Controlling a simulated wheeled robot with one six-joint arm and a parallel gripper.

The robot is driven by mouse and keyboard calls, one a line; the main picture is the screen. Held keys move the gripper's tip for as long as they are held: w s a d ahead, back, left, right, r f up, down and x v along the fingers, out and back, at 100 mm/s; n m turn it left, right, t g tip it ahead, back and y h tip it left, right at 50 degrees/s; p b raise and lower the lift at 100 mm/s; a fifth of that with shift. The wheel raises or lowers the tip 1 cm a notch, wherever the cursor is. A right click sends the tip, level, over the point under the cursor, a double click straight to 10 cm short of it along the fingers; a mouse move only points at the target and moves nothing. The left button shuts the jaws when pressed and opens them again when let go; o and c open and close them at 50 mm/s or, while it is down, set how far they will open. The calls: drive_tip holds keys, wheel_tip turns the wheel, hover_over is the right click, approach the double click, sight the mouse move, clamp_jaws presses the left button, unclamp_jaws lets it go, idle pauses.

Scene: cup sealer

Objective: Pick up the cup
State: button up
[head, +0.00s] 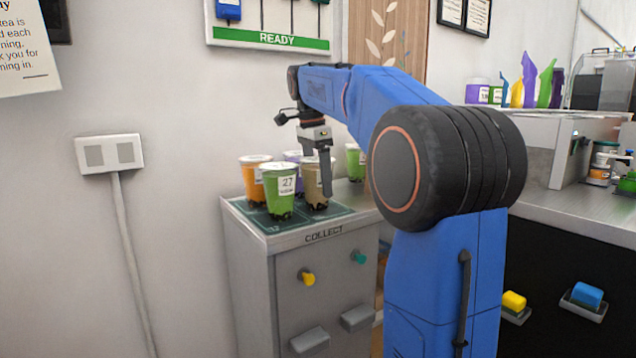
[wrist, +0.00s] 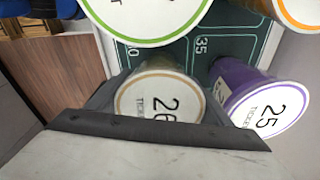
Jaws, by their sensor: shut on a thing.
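A brown cup (head: 314,193) stands on the dark green mat of the collect counter, partly hidden by my gripper (head: 322,182). In the wrist view its lid, marked 26 (wrist: 158,100), sits between the dark fingers of my gripper (wrist: 165,118), which is shut on it. A green cup marked 27 (head: 279,190) is in front and to its left. An orange cup (head: 251,178) is farther left. A purple cup (head: 292,156) is behind, and its lid in the wrist view reads 25 (wrist: 268,108). Another green cup (head: 353,162) stands at the back right.
The collect counter (head: 232,206) has a narrow top, with cups close around my gripper. A wall socket (head: 109,154) is at left. A steel worktop (head: 570,213) with jars and a machine lies at right. A ready board (head: 277,39) hangs above.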

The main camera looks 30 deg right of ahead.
wheel_tip(320, 180, up, 10)
idle(0.5)
